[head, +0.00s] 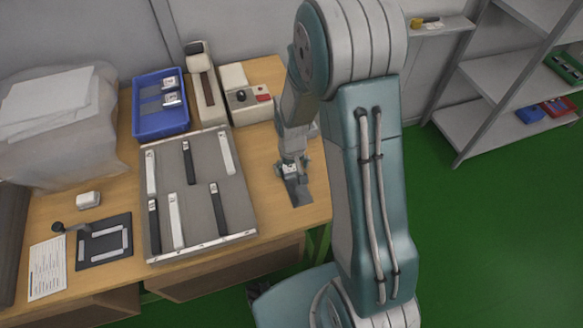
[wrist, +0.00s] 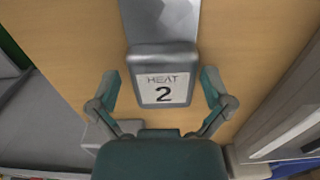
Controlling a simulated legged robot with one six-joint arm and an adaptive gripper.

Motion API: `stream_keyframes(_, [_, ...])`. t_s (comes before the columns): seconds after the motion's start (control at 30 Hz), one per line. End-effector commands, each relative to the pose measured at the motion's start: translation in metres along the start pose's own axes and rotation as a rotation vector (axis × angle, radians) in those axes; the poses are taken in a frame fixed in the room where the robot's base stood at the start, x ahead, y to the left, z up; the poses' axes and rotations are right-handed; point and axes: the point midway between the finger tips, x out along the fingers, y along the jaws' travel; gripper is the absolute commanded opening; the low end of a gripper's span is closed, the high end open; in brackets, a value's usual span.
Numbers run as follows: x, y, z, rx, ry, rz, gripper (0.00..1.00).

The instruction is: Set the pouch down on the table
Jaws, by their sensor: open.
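The pouch (wrist: 160,28) is a flat grey strip with a white label reading "HEAT 2". In the wrist view it lies on the wooden table (wrist: 75,50), its label end between my fingers. In the head view the pouch (head: 299,193) lies near the table's right edge. My gripper (wrist: 160,76) is open, one finger on each side of the label, with gaps between fingers and pouch. In the head view my gripper (head: 291,167) is just above the label end, which it partly covers.
A grey tray (head: 200,155) with several black and white strips lies left of the gripper. A blue bin (head: 145,128) holds similar labelled pouches. A boxy device (head: 238,80) with a red part stands behind. Bare wood surrounds the pouch.

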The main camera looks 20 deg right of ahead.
Motion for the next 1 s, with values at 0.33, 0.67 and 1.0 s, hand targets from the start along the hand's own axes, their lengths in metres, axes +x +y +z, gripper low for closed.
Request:
stream_keyframes(0.33, [-0.034,0.000,-0.001,0.000,0.006,0.000,1.00])
stream_keyframes(0.67, [-0.099,0.000,-0.001,0.000,0.005,0.000,1.00])
stream_keyframes(1.0, [-0.135,-0.001,0.004,0.000,0.021,0.000,1.00])
